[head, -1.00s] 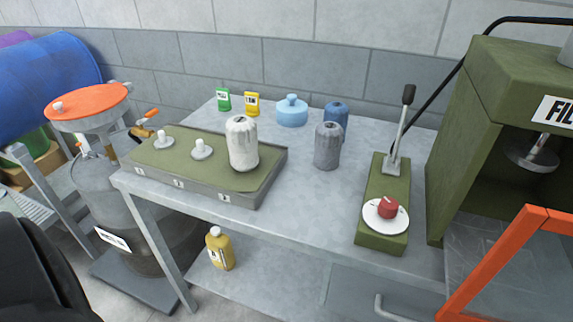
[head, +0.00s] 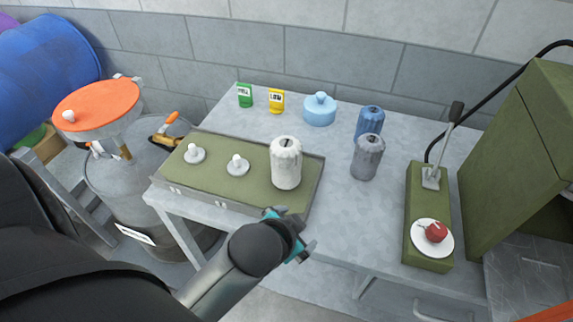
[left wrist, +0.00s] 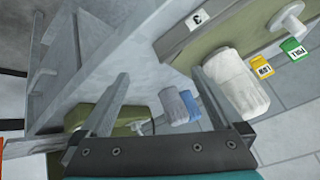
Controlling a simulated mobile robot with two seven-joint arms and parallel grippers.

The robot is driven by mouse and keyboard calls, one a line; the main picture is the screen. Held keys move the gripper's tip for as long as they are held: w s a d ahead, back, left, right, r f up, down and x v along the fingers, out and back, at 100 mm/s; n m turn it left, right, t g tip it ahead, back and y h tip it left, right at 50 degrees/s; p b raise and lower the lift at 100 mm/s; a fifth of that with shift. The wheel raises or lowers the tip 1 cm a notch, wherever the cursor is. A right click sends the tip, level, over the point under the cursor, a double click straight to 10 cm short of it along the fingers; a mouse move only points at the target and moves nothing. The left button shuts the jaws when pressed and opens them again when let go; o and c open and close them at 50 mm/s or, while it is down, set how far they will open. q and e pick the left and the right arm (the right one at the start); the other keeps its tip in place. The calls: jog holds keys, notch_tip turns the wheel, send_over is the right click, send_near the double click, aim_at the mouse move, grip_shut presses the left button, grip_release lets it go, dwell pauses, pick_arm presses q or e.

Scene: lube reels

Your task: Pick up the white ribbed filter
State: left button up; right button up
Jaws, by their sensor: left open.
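The white ribbed filter (head: 286,165) stands upright at the right end of the green tray (head: 222,190) on the table. It also shows in the left wrist view (left wrist: 237,85), right of the fingers and tilted by the camera's angle. My left gripper (head: 288,232) is in front of the tray's front right corner, nearer to me than the filter and apart from it. In the left wrist view its two fingers (left wrist: 160,74) are spread, with nothing between them. My right gripper is not in view.
A grey filter (head: 367,158) and a blue filter (head: 370,122) stand right of the tray. Two small pegs stand on the tray's left part. A light blue container (head: 320,110) and yellow (head: 276,100) and green (head: 245,95) packs stand behind. A lever press (head: 428,215) is at right.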

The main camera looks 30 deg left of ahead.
pick_arm(q)
jog(key=w+d+r+m+t+h, duration=0.2)
jog(key=w+d+r+m+t, duration=0.35)
jog(key=r, duration=0.75)
jog(key=w+d+r+m+t+h, duration=0.2)
jog(key=w+r+m+t, duration=0.5)
jog(key=r, duration=0.5)
jog(key=s+d+r+m+g+h, duration=0.1)
jog(key=d+r+m+h, duration=0.6)
jog(key=m+h, duration=0.25)
jog(key=s+d+m+g+h, duration=0.8)
jog(key=m+g, duration=0.5)
jog(key=m, duration=0.6)
jog(key=m+g+y, duration=0.4)
jog(key=m+y, duration=1.1)
jog(key=y, duration=1)
send_near(287, 144)
jog(key=p+x, duration=0.1)
jog(key=x, duration=0.7)
jog(key=shift+w+a+f, duration=0.1)
jog(key=shift+p+x, duration=0.5)
jog(key=shift+x, duration=2.65)
grip_shut()
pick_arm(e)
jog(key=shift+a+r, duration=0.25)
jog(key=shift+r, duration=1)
